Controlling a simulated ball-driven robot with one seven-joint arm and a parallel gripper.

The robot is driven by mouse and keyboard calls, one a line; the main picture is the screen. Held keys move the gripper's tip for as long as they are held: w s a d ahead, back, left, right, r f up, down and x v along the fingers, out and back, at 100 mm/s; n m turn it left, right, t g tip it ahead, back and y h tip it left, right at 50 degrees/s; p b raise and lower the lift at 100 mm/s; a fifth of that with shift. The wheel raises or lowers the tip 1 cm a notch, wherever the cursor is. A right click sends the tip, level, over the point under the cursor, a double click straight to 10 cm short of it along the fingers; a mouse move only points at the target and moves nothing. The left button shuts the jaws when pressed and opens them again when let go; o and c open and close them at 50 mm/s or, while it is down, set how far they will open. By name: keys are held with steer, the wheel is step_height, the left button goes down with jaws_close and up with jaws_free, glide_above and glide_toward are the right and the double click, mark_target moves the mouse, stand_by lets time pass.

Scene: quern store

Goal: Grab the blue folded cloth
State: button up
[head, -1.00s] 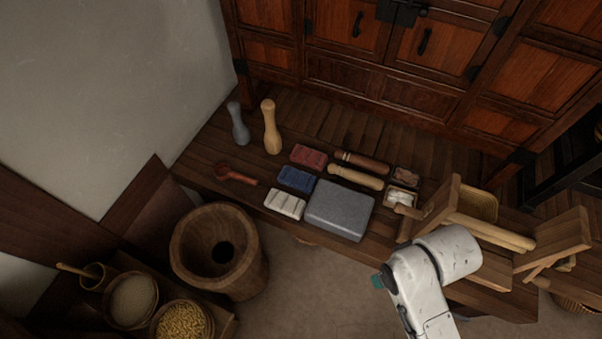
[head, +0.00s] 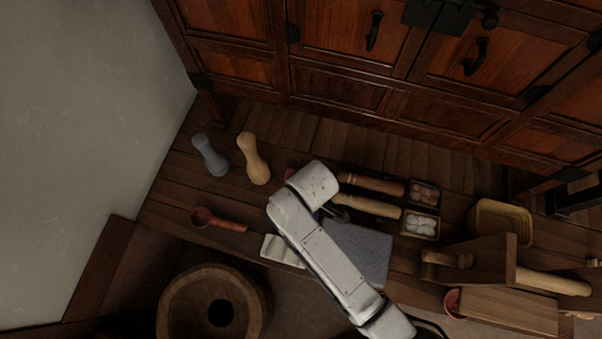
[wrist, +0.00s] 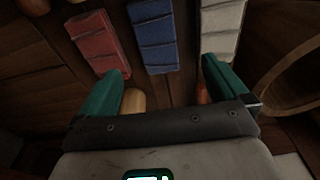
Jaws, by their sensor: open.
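The blue folded cloth (wrist: 153,36) lies in the wrist view between the red folded cloth (wrist: 97,42) and the white folded cloth (wrist: 222,28). My gripper (wrist: 163,82) is open and empty, with its two green fingers spread apart. The blue cloth shows ahead of the gap between the fingers, and I see no contact. In the head view my arm covers the blue cloth and most of the red one, while the white cloth (head: 284,250) shows at the arm's left side.
A grey stone block (head: 362,252) sits right of the cloths, partly behind my arm. Two rolling pins, one brown (head: 371,184) and one pale (head: 368,206), lie behind it. A red ladle (head: 219,220) and two upright pestles, grey (head: 210,156) and tan (head: 253,160), stand left.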

steer(key=f, duration=0.2)
steer(key=f+b, duration=0.1)
steer(key=w+a+f, duration=0.1)
steer(key=f, duration=0.1)
steer(key=shift+f+b, duration=1.2)
steer(key=shift+f, duration=1.75)
steer(key=shift+c, duration=0.2)
steer(key=c, duration=1)
